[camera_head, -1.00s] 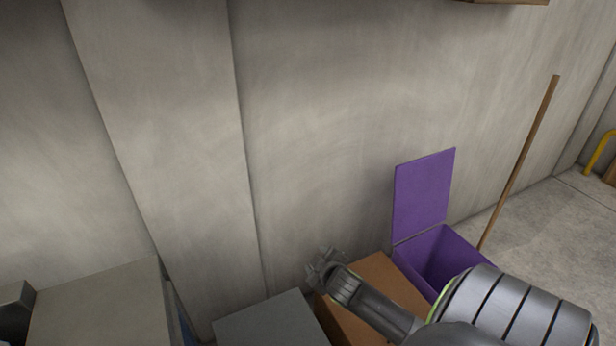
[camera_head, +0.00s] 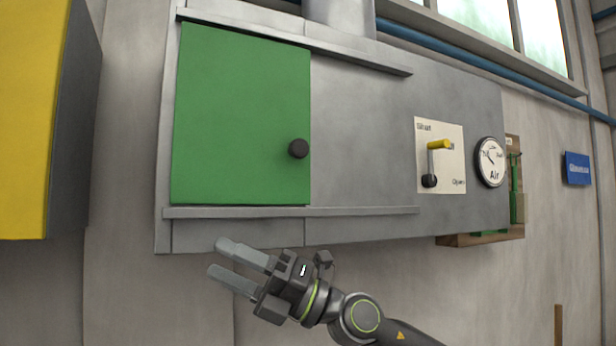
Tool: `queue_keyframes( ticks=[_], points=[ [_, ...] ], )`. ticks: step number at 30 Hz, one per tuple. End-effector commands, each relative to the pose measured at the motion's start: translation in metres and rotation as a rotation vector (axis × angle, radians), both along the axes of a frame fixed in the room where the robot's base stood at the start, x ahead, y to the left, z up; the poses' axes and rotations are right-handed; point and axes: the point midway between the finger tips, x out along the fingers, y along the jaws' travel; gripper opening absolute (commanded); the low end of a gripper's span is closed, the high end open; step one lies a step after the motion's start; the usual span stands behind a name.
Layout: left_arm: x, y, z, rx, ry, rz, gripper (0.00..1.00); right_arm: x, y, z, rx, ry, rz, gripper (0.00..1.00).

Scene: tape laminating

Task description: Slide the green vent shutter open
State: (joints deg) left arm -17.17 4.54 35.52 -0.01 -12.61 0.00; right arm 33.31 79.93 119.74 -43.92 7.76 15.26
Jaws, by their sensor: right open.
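The green vent shutter (camera_head: 240,115) is a flat panel at the left end of a grey metal duct box (camera_head: 365,130) on the wall. It sits between an upper rail and a lower rail (camera_head: 350,211). A round black knob (camera_head: 298,149) is near its right edge. My right gripper (camera_head: 226,262) is below the lower rail, under the shutter, with its two fingers apart and pointing left. It is open and empty, and appears clear of the shutter and knob. My left gripper is not in view.
Right of the shutter, a white plate (camera_head: 432,176) carries a yellow-handled lever (camera_head: 439,145). A round gauge marked Air (camera_head: 491,162) is beside it. A yellow cabinet (camera_head: 32,115) stands at far left. A wooden rack (camera_head: 480,238) and blue sign (camera_head: 577,168) are at right.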

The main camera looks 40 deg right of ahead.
Motion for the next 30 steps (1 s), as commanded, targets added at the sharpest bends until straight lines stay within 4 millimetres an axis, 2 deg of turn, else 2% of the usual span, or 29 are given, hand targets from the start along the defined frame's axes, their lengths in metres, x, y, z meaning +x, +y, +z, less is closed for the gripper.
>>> queue_keyframes(
  ticks=[1, 5, 10, 17, 21, 24, 27, 30],
  points=[
    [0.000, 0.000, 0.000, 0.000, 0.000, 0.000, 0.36, -0.011, 0.006, 0.017, -0.099, -0.042, -0.010, 0.51],
    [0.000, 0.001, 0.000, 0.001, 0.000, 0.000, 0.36, -0.034, 0.012, 0.045, -0.333, -0.111, -0.060, 0.51],
    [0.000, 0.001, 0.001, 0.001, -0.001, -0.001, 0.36, -0.065, 0.004, 0.079, -0.616, -0.167, -0.194, 0.51],
    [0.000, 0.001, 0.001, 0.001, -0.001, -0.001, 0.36, -0.121, -0.035, 0.126, -0.916, -0.175, -0.488, 0.51],
    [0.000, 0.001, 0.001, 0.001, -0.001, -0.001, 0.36, -0.164, -0.066, 0.152, -1.023, -0.142, -0.698, 0.51],
    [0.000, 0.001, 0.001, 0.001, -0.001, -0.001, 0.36, -0.192, -0.085, 0.164, -1.060, -0.110, -0.820, 0.51],
    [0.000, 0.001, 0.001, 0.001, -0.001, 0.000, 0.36, -0.212, -0.099, 0.171, -1.077, -0.085, -0.904, 0.51],
    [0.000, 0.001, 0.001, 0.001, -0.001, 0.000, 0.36, -0.222, -0.105, 0.174, -1.081, -0.069, -0.945, 0.51]
  ],
)
